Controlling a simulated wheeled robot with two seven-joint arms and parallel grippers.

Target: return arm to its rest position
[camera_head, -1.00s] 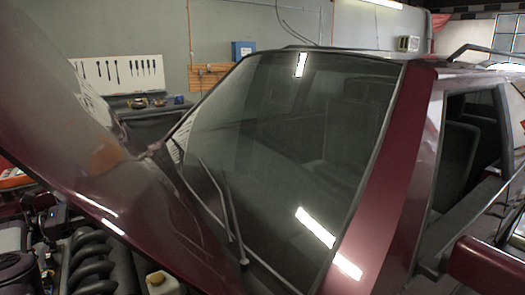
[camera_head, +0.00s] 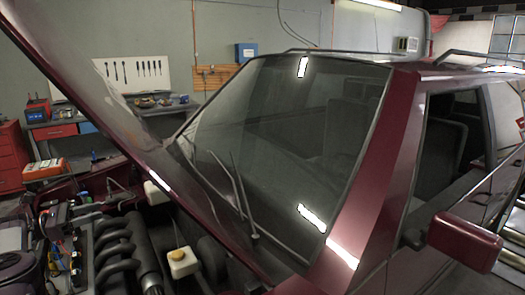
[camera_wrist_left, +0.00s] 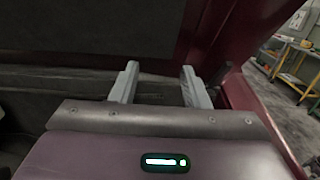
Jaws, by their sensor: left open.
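My left gripper (camera_wrist_left: 161,70) shows in the left wrist view, with two grey fingers apart and nothing between them. A dark panel and a dark red surface lie beyond the fingers; I cannot tell how close. In the head view, a purple-grey part of my left arm (camera_head: 15,272) shows at the bottom left corner. The fingertips cannot be made out there. My right gripper is not in view.
A dark red car with a raised hood (camera_head: 110,110) fills the head view. Its engine (camera_head: 115,250) is at the lower left, its windshield (camera_head: 290,150) in the middle, its side mirror (camera_head: 465,241) at the right. A red tool cabinet (camera_head: 10,155) stands behind.

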